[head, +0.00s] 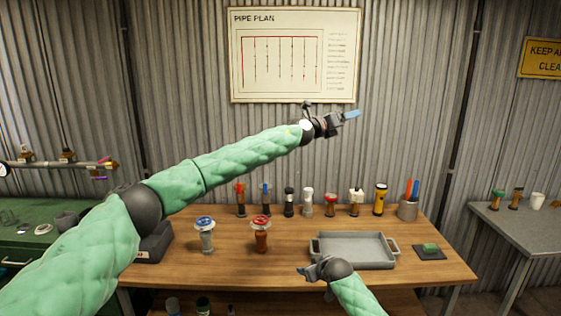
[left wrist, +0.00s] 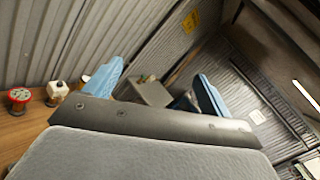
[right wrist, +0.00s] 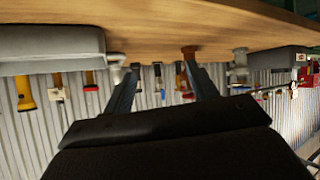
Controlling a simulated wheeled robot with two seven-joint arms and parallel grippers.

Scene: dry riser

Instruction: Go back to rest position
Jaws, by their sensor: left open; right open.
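My left arm (head: 235,155), in a green padded sleeve, reaches across the head view from the left. Its gripper (head: 350,115) is held high, in front of the wall below the pipe plan. In the left wrist view the blue fingers of this gripper (left wrist: 157,90) are spread with nothing between them. My right gripper (head: 304,270) is low at the front of the wooden table, left of and in front of the grey tray (head: 360,263). In the right wrist view, which is upside down, its fingers (right wrist: 161,86) are apart and empty.
A blue-topped valve (head: 205,236) and a red-topped valve (head: 260,235) stand on the table (head: 185,270) left of the tray. Several fittings and a yellow flashlight (head: 380,200) line the back edge. A green block (head: 430,247) lies on a dark pad at right.

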